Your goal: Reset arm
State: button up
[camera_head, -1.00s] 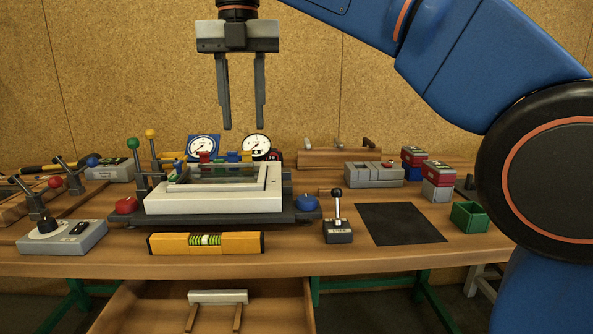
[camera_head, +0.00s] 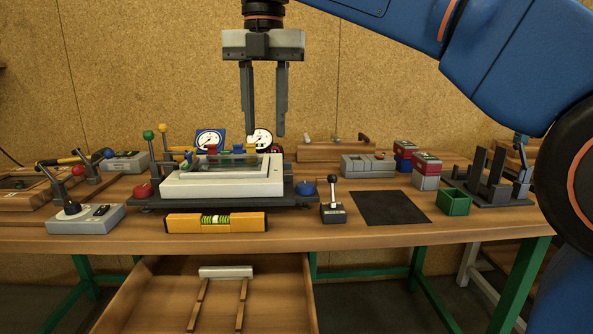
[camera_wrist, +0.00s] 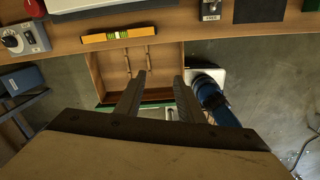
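My gripper (camera_head: 265,136) hangs pointing down in the head view, in the air above and in front of the tilting glass frame. Its two fingers are apart with nothing between them. In the wrist view my gripper (camera_wrist: 159,80) is also open and empty, seen over the open drawer and the floor. The frame (camera_head: 225,186) is a white rectangular block with a glass pane, lying on a dark base on the bench. A red knob (camera_head: 142,190) is at its left and a blue knob (camera_head: 306,188) at its right.
A yellow level (camera_head: 190,222) lies at the bench's front edge. The drawer (camera_head: 150,290) below stands open with a pale-handled piece (camera_head: 226,272) inside. A small lever box (camera_head: 333,212), black mat (camera_head: 390,208) and green bin (camera_head: 453,202) are to the right. Dial gauges (camera_head: 210,141) stand behind.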

jog(key=s+d+f+m+t, duration=0.1)
jog(key=s+d+f+m, duration=0.1)
jog(key=d+f+m, duration=0.7)
jog(key=s+d+f+m+t, duration=0.1)
jog(key=d+f+m, duration=0.3)
jog(key=d+m, duration=0.5)
jog(key=s+d+f+m, duration=0.4)
jog(key=d+f+m, duration=0.1)
jog(key=f, duration=0.3)
jog(key=s+d+f+m+t, duration=0.1)
jog(key=s+d+f+m, duration=0.4)
jog(key=f, duration=0.3)
jog(key=s+d+f+m+t, duration=0.1)
jog(key=s+d+f+m, duration=0.3)
jog(key=f, duration=0.5)
jog(key=d+m, duration=0.1)
jog(key=d, duration=0.1)
jog(key=shift+s+d+m, duration=0.3)
jog(key=shift+m, duration=0.1)
